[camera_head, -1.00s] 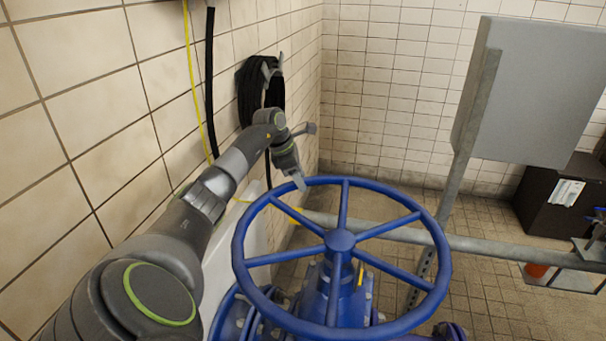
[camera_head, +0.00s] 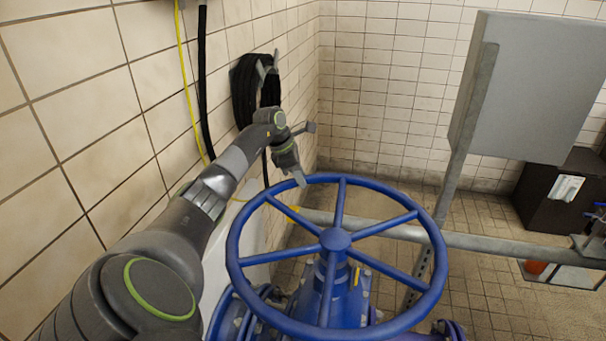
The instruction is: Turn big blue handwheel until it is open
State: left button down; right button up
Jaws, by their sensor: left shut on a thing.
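The big blue handwheel (camera_head: 336,240) lies roughly level on top of a blue valve body (camera_head: 325,290) in the lower middle of the head view. It has a round rim, several spokes and a central hub. My left arm reaches in from the lower left. My left gripper (camera_head: 299,179) is at the far left part of the rim and is shut on it. The fingertips partly cover the rim there. My right gripper is not in view.
A tiled wall with a coiled black hose (camera_head: 252,90) stands close on the left. A grey cabinet (camera_head: 530,85) on a metal post stands at the right. A horizontal grey pipe (camera_head: 480,243) runs behind the wheel. Tiled floor is clear at the back.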

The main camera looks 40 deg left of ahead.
aim_at(335, 245)
jog(key=l+u, duration=0.25)
jog(key=l, duration=0.3)
jog(key=l+u, duration=0.25)
jog(key=l, duration=0.3)
jog(key=l+u, duration=0.3)
jog(key=l, duration=0.25)
jog(key=k+l+u, duration=0.25)
jog(key=l, duration=0.25)
jog(key=i, duration=0.1)
